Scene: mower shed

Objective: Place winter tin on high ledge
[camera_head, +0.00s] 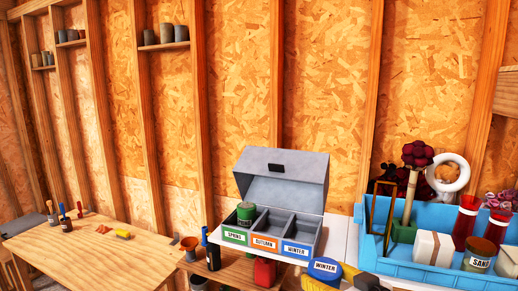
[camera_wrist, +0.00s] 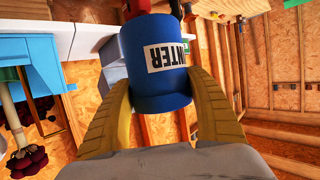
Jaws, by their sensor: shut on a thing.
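The winter tin (camera_head: 324,268) is blue with a white WINTER label, low in the head view, in front of the grey box's right end. In the wrist view the tin (camera_wrist: 145,85) sits between the two yellow fingers of my gripper (camera_wrist: 160,88), which is shut on it. I cannot tell which is the high ledge.
A full blue tray (camera_head: 405,265) stands at right. A wooden workbench (camera_head: 85,262) with tools is at left.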

